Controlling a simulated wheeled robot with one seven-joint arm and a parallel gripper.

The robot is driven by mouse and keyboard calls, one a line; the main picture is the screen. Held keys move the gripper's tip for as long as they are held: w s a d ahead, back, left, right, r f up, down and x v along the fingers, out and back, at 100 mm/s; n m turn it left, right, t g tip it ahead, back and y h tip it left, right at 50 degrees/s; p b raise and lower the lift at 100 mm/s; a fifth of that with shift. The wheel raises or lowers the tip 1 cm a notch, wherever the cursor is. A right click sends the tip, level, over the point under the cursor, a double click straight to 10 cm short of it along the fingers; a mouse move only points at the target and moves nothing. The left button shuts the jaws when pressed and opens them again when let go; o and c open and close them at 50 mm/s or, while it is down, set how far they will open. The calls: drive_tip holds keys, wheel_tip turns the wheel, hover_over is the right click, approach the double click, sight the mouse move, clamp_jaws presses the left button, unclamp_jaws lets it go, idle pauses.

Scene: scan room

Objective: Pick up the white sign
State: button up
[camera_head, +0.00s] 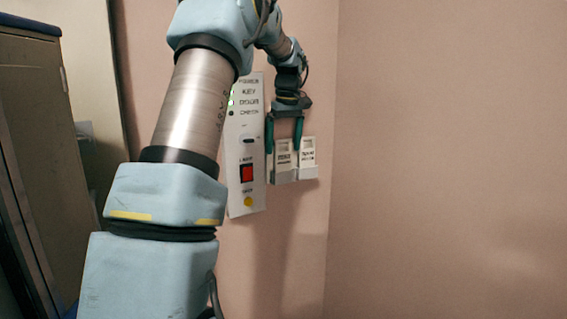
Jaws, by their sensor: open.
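Which one the task means I cannot tell. My gripper (283,149) points down at the left sign, with its dark green fingers apart. In this view one finger is at the left side of that sign and the other is near the gap between the two signs. I cannot tell whether the fingers touch it. The lower parts of the signs are hidden in their holders.
A dark cabinet (30,130) stands at far left. The wall on the right (450,150) is bare.

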clamp_jaws()
idle(0.7)
